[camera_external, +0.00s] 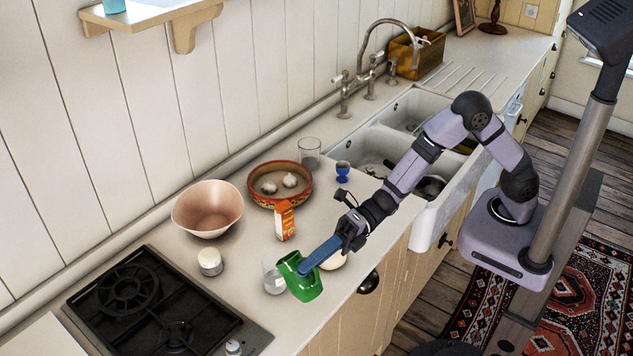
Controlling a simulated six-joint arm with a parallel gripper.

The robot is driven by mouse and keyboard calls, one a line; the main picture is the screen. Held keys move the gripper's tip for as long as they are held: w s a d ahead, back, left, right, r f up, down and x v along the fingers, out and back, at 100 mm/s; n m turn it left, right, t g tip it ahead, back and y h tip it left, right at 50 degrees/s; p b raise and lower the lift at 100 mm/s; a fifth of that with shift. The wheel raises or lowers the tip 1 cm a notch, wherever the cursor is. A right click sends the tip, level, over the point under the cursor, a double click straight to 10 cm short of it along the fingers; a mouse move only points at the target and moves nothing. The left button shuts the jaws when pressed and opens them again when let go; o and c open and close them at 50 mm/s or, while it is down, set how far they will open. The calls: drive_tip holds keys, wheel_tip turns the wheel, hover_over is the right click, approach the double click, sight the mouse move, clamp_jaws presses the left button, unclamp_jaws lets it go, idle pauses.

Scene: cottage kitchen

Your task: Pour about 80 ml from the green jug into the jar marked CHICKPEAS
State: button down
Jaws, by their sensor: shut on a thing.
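The green jug (302,285) is near the front edge of the counter, tilted, its mouth towards the left. My gripper (318,258) is shut on the jug, reaching it from the upper right with long blue fingers. A clear glass jar (271,279) stands upright on the counter just left of the jug, partly hidden by it. No CHICKPEAS lettering can be read, so I cannot tell whether this is the marked jar. I cannot see any stream, nor the level inside the jug or the jar.
A white-topped jar (210,262), pink bowl (207,208) and orange carton (285,221) stand further back. A patterned dish (281,184) holds garlic. A drinking glass (310,152) and blue egg cup (343,171) stand near the sink (437,205). The hob (150,310) is left.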

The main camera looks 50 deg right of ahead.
drive_tip(key=shift+f+b, duration=0.1)
drive_tip(key=shift+b, duration=0.3)
idle(0.5)
drive_tip(key=s+f+n+b, duration=0.1)
drive_tip(key=b, duration=0.3)
drive_tip(key=shift+s+f, duration=0.1)
drive_tip(key=shift+f, duration=0.25)
drive_tip(key=s+f+n+t+y+b, duration=0.1)
drive_tip(key=s+f+n+b, duration=0.5)
drive_tip(key=b, duration=1.5)
drive_tip(key=shift+s+a+n, duration=0.25)
drive_tip(key=shift+s+n, duration=0.15)
drive_tip(key=shift+n, duration=0.2)
drive_tip(key=shift+s+f+b, duration=0.1)
drive_tip(key=shift+b, duration=0.25)
